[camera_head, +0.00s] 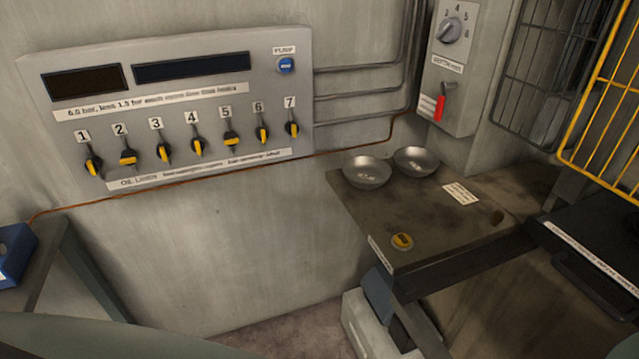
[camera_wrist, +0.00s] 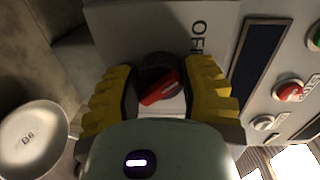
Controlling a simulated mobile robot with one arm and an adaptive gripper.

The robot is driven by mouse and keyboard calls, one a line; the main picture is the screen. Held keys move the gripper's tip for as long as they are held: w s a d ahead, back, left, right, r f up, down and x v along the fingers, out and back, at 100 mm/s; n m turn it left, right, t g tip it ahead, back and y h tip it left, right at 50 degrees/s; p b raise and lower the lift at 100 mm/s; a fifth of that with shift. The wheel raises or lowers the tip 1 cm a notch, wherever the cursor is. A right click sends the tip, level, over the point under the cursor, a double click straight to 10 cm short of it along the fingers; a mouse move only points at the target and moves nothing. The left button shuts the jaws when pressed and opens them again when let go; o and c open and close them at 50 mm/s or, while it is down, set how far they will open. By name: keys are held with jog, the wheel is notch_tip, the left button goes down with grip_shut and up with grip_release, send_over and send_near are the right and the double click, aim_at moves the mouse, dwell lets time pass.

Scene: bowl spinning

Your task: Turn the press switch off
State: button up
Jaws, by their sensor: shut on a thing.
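In the wrist view, a switch with a black base and a red handle (camera_wrist: 160,92) sits on a light grey panel. Letters reading "OF", partly cut off, show on the panel beside it. My gripper (camera_wrist: 162,76) has its two yellow ribbed fingers on either side of the switch and is shut on it. The red handle lies tilted between the fingers. The switch's lower part is hidden behind my gripper's body. The fingers do not show in the head view, and I cannot tell this switch there.
In the wrist view, a metal bowl (camera_wrist: 32,138) is at lower left; a dark display (camera_wrist: 258,67) and a red button (camera_wrist: 288,91) are at right. The head view shows a valve panel (camera_head: 200,75), a wall box with a red lever (camera_head: 440,107) and two bowls on a table (camera_head: 440,245).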

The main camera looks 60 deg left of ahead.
jog(key=shift+w+r+n+b, duration=0.1)
jog(key=shift+r+n+b, duration=0.05)
jog(key=shift+n+b, duration=0.5)
jog(key=o, duration=1.2)
jog(key=shift+o, duration=0.2)
jog(key=v, duration=1.2)
jog(key=shift+a, duration=0.15)
